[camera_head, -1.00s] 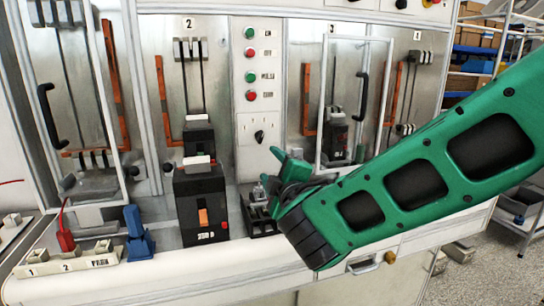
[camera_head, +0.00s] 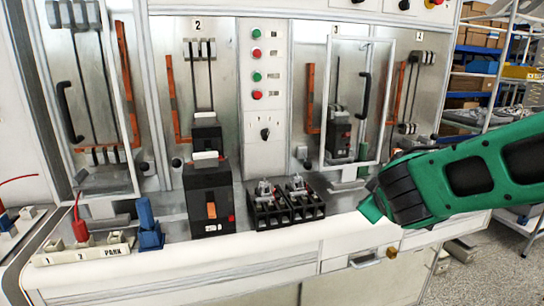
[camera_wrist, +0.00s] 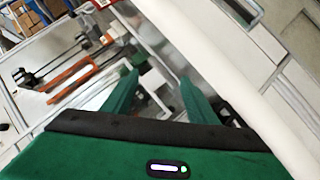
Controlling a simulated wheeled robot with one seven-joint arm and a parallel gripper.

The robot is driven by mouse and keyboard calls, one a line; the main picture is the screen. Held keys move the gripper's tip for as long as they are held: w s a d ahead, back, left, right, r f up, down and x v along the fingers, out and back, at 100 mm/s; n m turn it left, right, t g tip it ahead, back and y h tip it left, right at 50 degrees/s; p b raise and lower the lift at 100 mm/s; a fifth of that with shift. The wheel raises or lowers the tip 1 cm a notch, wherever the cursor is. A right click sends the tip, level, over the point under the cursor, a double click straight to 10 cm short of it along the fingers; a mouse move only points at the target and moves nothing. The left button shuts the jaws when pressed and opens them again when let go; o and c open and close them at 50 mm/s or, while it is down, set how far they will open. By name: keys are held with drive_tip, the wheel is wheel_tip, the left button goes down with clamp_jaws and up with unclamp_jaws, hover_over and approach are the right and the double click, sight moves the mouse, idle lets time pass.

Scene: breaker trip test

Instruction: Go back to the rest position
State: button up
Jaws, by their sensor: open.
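My gripper (camera_head: 370,205) is green with a dark wrist and is at the right of the head view, in front of the cabinet's lower right part. It holds nothing that I can see. In the wrist view its two green fingers (camera_wrist: 160,98) stand apart with a gap between them. The large black breaker (camera_head: 208,198) stands upright on the ledge in bay 2, clear of my gripper. Two black open-topped blocks (camera_head: 285,203) sit side by side to its right, also clear of my gripper.
Bay 3 has a clear framed door (camera_head: 358,100) with a black handle, close behind my gripper. Shelves (camera_head: 485,70) are at the right. The ledge front is mostly bare.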

drive_tip(key=s+d+f+m+g, duration=0.3)
drive_tip(key=s+d+m, duration=0.1)
drive_tip(key=s+d, duration=0.35)
drive_tip(key=s+d+f+m+g, duration=0.3)
drive_tip(key=s+d+m+g, duration=0.1)
drive_tip(key=s+d, duration=0.35)
drive_tip(key=s+f+m+g+y, duration=0.1)
drive_tip(key=s+m+g, duration=0.1)
drive_tip(key=s, duration=0.8)
drive_tip(key=s+a+f+m+g+y, duration=0.1)
drive_tip(key=s+m+g+y, duration=0.1)
drive_tip(key=s, duration=0.8)
drive_tip(key=shift+a+f+m+g, duration=0.2)
drive_tip(key=shift+m+g, duration=0.3)
drive_tip(key=shift+m, duration=0.3)
